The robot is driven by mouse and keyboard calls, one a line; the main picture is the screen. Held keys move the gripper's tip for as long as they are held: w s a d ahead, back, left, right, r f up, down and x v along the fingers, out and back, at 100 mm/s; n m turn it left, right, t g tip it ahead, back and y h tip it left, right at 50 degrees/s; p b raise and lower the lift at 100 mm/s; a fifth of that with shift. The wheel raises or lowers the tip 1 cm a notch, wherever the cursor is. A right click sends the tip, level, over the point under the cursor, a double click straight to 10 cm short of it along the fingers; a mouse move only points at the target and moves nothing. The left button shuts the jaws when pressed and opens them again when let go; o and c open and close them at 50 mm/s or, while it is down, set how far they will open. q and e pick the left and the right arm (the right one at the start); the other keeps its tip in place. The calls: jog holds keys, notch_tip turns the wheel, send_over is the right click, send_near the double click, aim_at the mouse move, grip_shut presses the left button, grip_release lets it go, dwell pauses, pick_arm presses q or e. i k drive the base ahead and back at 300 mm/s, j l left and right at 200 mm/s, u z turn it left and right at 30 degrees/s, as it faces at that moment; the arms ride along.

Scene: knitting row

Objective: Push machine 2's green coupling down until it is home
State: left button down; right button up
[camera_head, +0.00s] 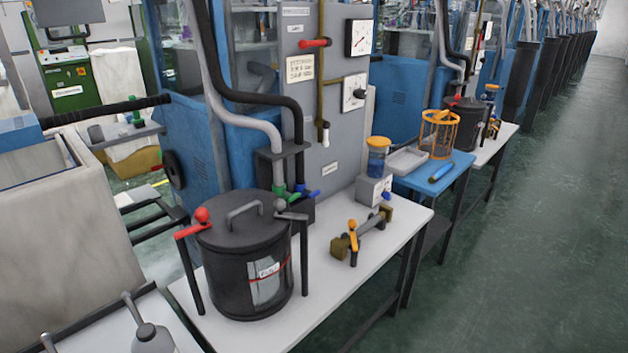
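A green coupling (279,190) sits at the lower end of a thick grey hose (262,130), just behind the lid of a black pot (248,262). A blue piece (313,195) is close beside it. Whether the coupling is fully seated is too small to tell. The hose runs down the front of a blue machine with a grey panel (300,125). Its labels are too small to read, so I cannot tell its number. Another small green part (137,118) shows at the left. Neither of my grippers is in view.
The pot stands on a white table (335,290), with a red-knobbed lever (202,215) at its lid. A brass-ended fitting (358,240) lies to its right. An orange basket (438,135) stands on a blue-topped table (425,182). A large pale bin (65,240) fills the left. The right aisle floor is clear.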

aim_at(281, 191)
jog(key=i+l, duration=0.35)
jog(key=l, duration=0.2)
jog(key=i+l+z, duration=0.1)
jog(key=i+l, duration=0.3)
jog(key=l, duration=0.15)
